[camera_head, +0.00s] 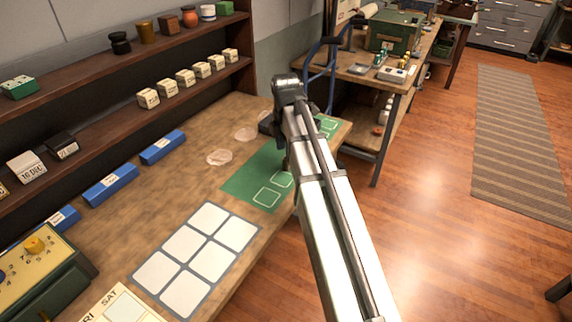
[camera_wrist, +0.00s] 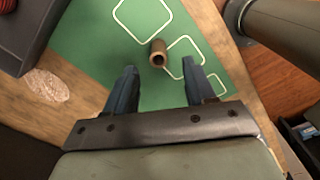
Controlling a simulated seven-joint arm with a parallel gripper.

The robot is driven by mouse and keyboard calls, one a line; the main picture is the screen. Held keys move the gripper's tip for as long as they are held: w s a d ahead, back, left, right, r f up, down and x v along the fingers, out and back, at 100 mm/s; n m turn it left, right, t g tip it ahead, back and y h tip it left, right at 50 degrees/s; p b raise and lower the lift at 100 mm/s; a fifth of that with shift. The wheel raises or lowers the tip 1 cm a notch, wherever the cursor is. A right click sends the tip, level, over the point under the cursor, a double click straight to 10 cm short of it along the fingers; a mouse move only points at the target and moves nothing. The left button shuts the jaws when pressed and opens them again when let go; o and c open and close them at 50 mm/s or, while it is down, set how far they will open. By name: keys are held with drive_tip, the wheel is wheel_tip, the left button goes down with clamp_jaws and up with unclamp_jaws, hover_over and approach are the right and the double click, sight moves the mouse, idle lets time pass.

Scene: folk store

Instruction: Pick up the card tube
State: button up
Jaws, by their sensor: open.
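The card tube (camera_wrist: 158,53) is a short brown hollow cylinder on the green mat (camera_wrist: 85,50) in the wrist view. Its open end faces the camera, and it lies by the white outlined squares. My gripper (camera_wrist: 160,78) is open, with its two dark fingers apart and nothing between them. The tube is just beyond the fingertips, roughly midway between them, and apart from them. In the head view, my arm hides the tube and the gripper; part of the green mat (camera_head: 248,178) shows to the left of the arm.
A dark box-like object (camera_wrist: 22,35) stands at the mat's left edge in the wrist view. A pale round patch (camera_wrist: 46,85) lies on the wooden table. In the head view, a board with white squares (camera_head: 196,256) and blue boxes (camera_head: 162,147) lie left of my arm, below shelves (camera_head: 150,93).

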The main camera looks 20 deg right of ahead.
sight(286, 164)
drive_tip(key=shift+w+f, duration=0.1)
drive_tip(key=shift+f, duration=2.85)
clamp_jaws()
